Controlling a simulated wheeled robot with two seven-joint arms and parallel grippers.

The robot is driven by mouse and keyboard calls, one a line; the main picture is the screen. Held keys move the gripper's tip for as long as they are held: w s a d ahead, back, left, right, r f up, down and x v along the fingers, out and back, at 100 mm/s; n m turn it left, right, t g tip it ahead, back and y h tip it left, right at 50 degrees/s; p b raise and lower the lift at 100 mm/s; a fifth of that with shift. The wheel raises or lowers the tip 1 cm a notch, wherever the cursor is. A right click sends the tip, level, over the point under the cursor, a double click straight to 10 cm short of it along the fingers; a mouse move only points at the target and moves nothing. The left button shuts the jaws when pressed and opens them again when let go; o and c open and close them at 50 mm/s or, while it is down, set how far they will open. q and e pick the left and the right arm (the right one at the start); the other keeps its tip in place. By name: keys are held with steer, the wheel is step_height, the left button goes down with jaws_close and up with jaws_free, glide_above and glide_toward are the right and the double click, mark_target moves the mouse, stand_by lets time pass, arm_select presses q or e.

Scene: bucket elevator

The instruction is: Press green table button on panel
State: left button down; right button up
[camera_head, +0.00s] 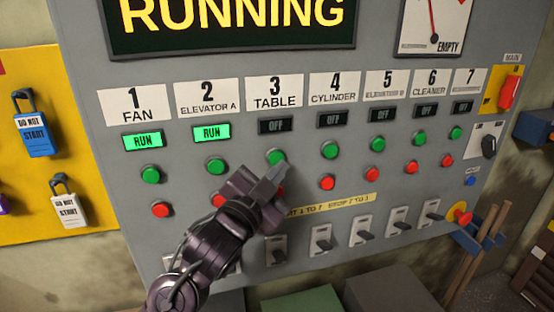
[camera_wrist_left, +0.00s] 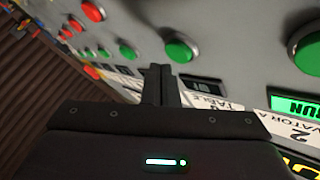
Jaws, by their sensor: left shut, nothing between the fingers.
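The green table button (camera_head: 276,157) sits on the grey panel (camera_head: 240,262) under the "3 TABLE" label (camera_head: 276,90) and its dark "OFF" display (camera_head: 276,125). My left gripper (camera_head: 272,178) is shut and empty, just below the green button and overlapping the red table button (camera_head: 281,191), which is partly hidden. In the left wrist view the shut fingers (camera_wrist_left: 160,82) point towards the green table button (camera_wrist_left: 180,48), with panel surface visible between them. Contact cannot be seen. My right gripper is not in view.
The fan (camera_head: 143,141) and elevator A (camera_head: 211,132) displays show green "RUN"; the columns to the right show "OFF". Neighbouring green buttons for elevator A (camera_head: 215,166) and cylinder (camera_head: 329,150) are close. Several switches (camera_head: 321,240) line the lower panel. A red-yellow knob (camera_head: 460,214) is at lower right.

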arm_select(q)
steer(key=shift+w+a, duration=0.15)
steer(key=shift+w, duration=0.25)
steer(key=shift+w+a+r+p, duration=0.1)
steer(key=shift+w+a+p, duration=0.05)
steer(key=shift+w+p, duration=0.3)
stand_by(0.8)
steer(key=shift+s, duration=0.15)
steer(key=shift+s+d, duration=0.25)
steer(key=shift+s, duration=0.4)
steer(key=shift+s+d+b, duration=0.25)
steer(key=shift+s+b, duration=0.1)
steer(key=shift+s, duration=0.45)
steer(key=shift+s+d+b, duration=0.3)
steer(key=shift+s, duration=0.5)
steer(key=shift+s+d+b, duration=0.25)
steer(key=shift+s+b, duration=0.1)
steer(key=shift+s, duration=0.45)
